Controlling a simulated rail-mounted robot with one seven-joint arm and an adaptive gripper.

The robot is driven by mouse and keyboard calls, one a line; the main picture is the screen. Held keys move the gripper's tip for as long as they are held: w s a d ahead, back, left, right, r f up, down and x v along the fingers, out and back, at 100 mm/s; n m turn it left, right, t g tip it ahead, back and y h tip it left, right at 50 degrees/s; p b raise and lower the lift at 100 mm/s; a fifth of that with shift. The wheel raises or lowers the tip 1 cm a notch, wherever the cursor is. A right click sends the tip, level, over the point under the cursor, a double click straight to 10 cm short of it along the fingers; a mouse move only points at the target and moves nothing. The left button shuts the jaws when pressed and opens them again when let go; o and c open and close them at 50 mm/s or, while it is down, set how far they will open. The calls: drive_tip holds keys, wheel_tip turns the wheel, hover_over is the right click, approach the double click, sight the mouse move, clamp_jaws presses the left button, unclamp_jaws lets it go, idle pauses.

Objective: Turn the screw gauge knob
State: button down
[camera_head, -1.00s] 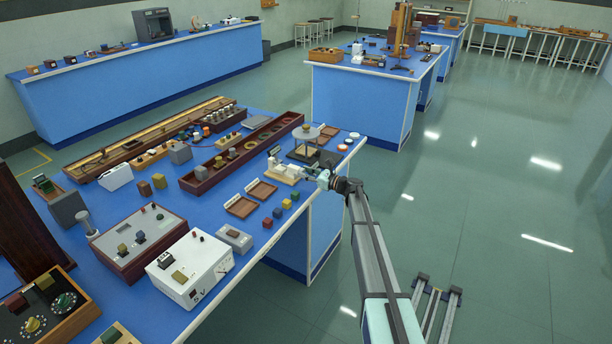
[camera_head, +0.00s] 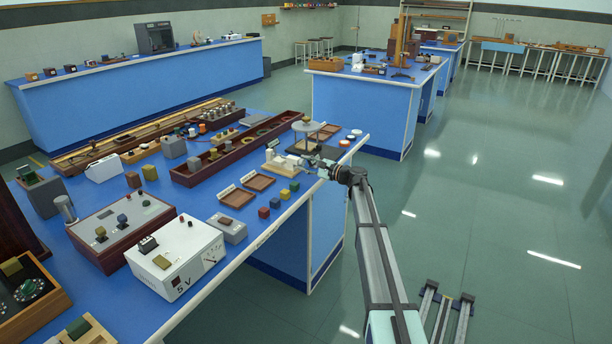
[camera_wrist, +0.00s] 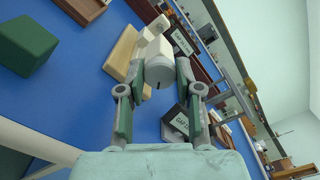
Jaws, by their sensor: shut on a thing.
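The screw gauge stands on a light wooden stand near the right edge of the near blue bench; its pale body (camera_head: 271,156) shows in the head view. In the wrist view its round grey knob (camera_wrist: 159,72) sits between my fingers, with the cream body (camera_wrist: 157,47) behind it and the wooden stand (camera_wrist: 126,52) beside it. My gripper (camera_wrist: 157,90) is shut on the knob, one finger on each side. In the head view my gripper (camera_head: 307,163) reaches in from the right; its fingertips are too small to make out there.
Two brown trays (camera_head: 237,198) with small labels lie left of the gauge. Small coloured cubes (camera_head: 275,203) line the bench edge; a green cube (camera_wrist: 28,44) shows large in the wrist view. A round platform on a stand (camera_head: 309,127) is just behind. Open floor lies right.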

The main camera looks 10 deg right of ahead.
drive_tip(key=n+b, duration=0.2)
drive_tip(key=b, duration=0.1)
drive_tip(key=n+b, duration=0.2)
drive_tip(key=b, duration=0.1)
drive_tip(key=n+b, duration=0.3)
drive_tip(key=b, duration=0.1)
drive_tip(key=shift+a+f, duration=0.1)
drive_tip(key=shift+f, duration=0.25)
drive_tip(key=n+b, duration=0.6)
drive_tip(key=b, duration=0.2)
drive_tip(key=shift+n, duration=0.4)
drive_tip(key=n+b, duration=0.7)
drive_tip(key=b, duration=0.1)
drive_tip(key=shift+w+f, duration=0.1)
drive_tip(key=shift+w, duration=0.05)
drive_tip(key=n+b, duration=0.3)
drive_tip(key=b, duration=0.1)
drive_tip(key=shift+n, duration=0.3)
drive_tip(key=shift+r+n+b, duration=0.25)
drive_tip(key=shift+n+b, duration=1.05)
drive_tip(key=shift+n, duration=0.2)
drive_tip(key=c, duration=0.8)
unclamp_jaws()
drive_tip(key=shift+o, duration=0.2)
